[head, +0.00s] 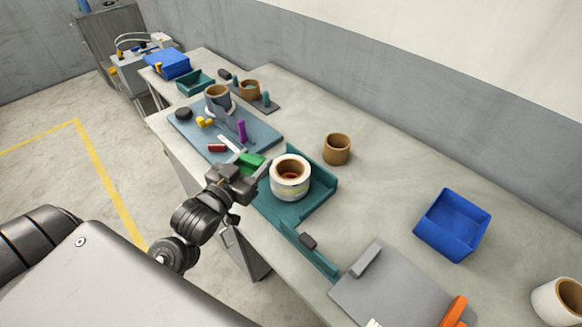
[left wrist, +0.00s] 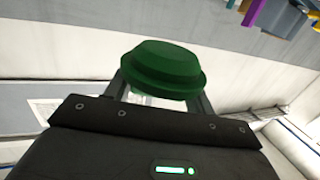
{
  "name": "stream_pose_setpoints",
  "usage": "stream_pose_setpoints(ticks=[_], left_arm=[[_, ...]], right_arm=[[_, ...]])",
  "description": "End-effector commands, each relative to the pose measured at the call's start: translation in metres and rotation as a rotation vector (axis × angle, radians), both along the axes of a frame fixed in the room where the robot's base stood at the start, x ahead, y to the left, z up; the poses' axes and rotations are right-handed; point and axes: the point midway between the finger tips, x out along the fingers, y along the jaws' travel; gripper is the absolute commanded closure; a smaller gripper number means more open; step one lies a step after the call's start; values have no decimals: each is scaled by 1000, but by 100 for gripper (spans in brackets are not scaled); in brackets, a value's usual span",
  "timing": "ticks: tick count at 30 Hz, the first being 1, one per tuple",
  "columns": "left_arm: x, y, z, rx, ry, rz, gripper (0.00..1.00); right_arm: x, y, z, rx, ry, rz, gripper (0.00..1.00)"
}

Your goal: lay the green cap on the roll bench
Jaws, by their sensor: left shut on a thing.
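The green cap (head: 250,162) is held between the fingers of my left gripper (head: 244,172), above the bench's near edge, just left of the teal tray. In the left wrist view, the cap (left wrist: 165,66) shows close up as a domed piece with a flat rim, between the two fingers. The gripper is shut on it. The long grey bench (head: 385,185) runs diagonally from the upper left to the lower right. My right gripper is not in view.
A teal tray (head: 322,184) holding a white roll (head: 290,178) is right beside my gripper. A blue-grey mat (head: 265,137) with several small items lies behind it. A brown ring (head: 337,149), a blue bin (head: 453,224) and a grey board (head: 385,290) stand further right, with clear bench between.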

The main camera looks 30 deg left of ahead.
Motion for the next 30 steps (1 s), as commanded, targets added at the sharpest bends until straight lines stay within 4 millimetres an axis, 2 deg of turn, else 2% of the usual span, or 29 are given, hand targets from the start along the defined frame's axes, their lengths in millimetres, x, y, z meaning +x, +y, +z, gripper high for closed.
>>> stream_pose_setpoints(ticks=[1, 4, 8, 11, 15, 25, 30], left_arm=[[-4, 11, 7, 15, 2, -24, 69], [-10, 22, 20, 14, 1, -84, 69], [-16, 23, 36, 11, 0, -185, 69], [-20, 15, 45, 3, -1, -258, 69], [-24, 2, 45, -2, 0, -304, 69], [-24, 1, 44, -2, 1, -306, 69], [-10, -4, 32, -1, -6, -307, 69]], right_arm=[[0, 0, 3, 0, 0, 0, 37], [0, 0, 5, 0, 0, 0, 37], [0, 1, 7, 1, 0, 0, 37], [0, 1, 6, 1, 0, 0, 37], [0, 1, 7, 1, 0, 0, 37], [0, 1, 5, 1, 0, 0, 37], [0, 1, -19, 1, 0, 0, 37]])
